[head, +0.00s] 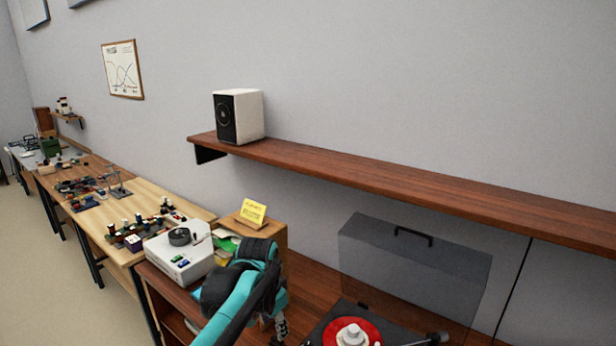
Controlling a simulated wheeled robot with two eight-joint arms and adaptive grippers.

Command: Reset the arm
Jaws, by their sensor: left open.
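My left arm, teal and black, comes in from the bottom of the head view and bends over in front of the wooden cabinet. My left gripper (281,326) hangs down below the bend, at the picture's lower edge. It is open, and I see nothing held in it; the arm hides part of it. My right gripper is out of view. A white speaker (240,116) with a dark front stands upright on the left end of the wall shelf (390,181), well above and apart from my left gripper.
A turntable with a red record (345,332) and a clear lid (412,268) is right of my gripper. A white device (180,252) and a yellow note (253,211) lie to its left. Cluttered workbenches (150,195) run back along the wall. The shelf right of the speaker is bare.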

